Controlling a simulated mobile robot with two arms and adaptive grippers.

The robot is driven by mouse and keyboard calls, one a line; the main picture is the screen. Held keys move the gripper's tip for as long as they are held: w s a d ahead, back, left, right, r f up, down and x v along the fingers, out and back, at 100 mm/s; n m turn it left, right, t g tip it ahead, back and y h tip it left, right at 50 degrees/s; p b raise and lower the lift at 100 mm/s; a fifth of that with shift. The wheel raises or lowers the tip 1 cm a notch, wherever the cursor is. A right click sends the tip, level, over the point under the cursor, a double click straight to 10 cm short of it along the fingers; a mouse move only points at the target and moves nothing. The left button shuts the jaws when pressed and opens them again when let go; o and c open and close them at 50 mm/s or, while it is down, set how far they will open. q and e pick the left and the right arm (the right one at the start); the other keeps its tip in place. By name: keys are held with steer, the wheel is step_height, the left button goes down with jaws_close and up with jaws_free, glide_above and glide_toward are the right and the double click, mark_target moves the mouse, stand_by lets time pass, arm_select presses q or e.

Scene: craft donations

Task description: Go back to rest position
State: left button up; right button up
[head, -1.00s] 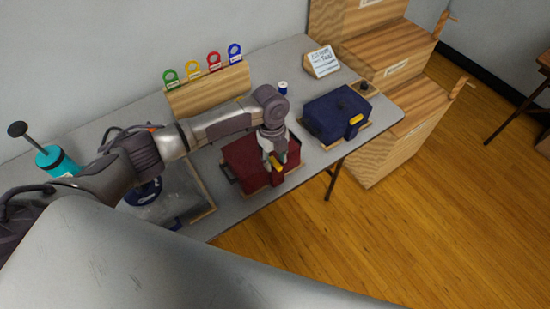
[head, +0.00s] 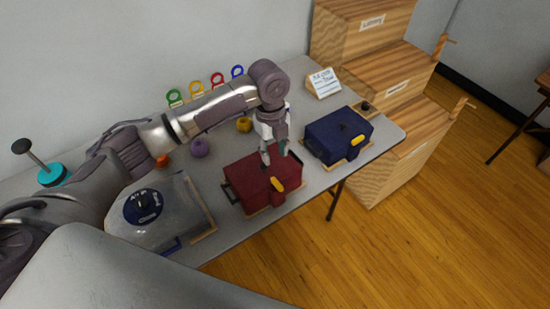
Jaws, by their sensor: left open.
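My left arm reaches across the table from the left in the head view. Its gripper (head: 274,156) points down, open, over the back part of the dark red box (head: 262,182). I cannot tell whether the fingertips touch the box. The red box is closed, with a yellow latch on its front and a dark handle at its left. My right gripper is not in view.
A navy box (head: 335,137) with a yellow latch stands to the right. A grey translucent case (head: 178,222) lies to the left. Wooden crates (head: 385,85) stand beyond the table's right end.

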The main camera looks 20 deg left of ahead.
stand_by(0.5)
arm_select(q)
steer(key=s+d+f+n+t+h, duration=0.1)
steer(key=s+d+f+n, duration=0.35)
steer(key=s, duration=0.25)
steer(key=s+d+f+n+t+h, duration=0.1)
steer(key=s+d+f+n+h, duration=0.15)
steer(key=s+n, duration=0.35)
steer(key=s+a+n+t+y, duration=0.2)
steer(key=s+a+n+y, duration=0.2)
steer(key=s+a+n, duration=0.85)
step_height(320, 180, down, 30)
steer(key=s+d+g+b, duration=0.1)
steer(key=s+b, duration=0.1)
steer(key=s, duration=0.1)
steer(key=s+a+f+g+b, duration=0.1)
steer(key=s+a+f, duration=0.2)
steer(key=s+f, duration=1.2)
steer(key=shift+s+f, duration=0.25)
steer(key=shift+s, duration=0.15)
